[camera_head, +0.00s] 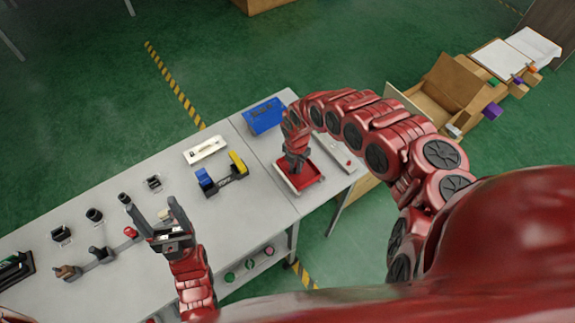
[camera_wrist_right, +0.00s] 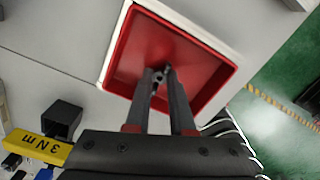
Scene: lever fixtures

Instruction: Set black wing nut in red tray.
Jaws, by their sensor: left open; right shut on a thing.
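The red tray (camera_head: 308,177) with a pale rim sits on the right part of the grey table, and it fills the middle of the right wrist view (camera_wrist_right: 205,67). My right gripper (camera_head: 296,168) points down over the tray. In the right wrist view its fingertips (camera_wrist_right: 158,76) are close together on a small dark thing, likely the black wing nut (camera_wrist_right: 158,75), mostly hidden between them. I cannot tell whether it touches the tray floor. My left gripper (camera_head: 158,222) is open and empty over the left part of the table.
A blue bin (camera_head: 264,116) stands behind the tray. A fixture with blue and yellow blocks (camera_head: 225,177) and a white lever plate (camera_head: 205,150) are left of it. Several lever fixtures line the table's left. Cardboard boxes (camera_head: 447,90) stand at the right.

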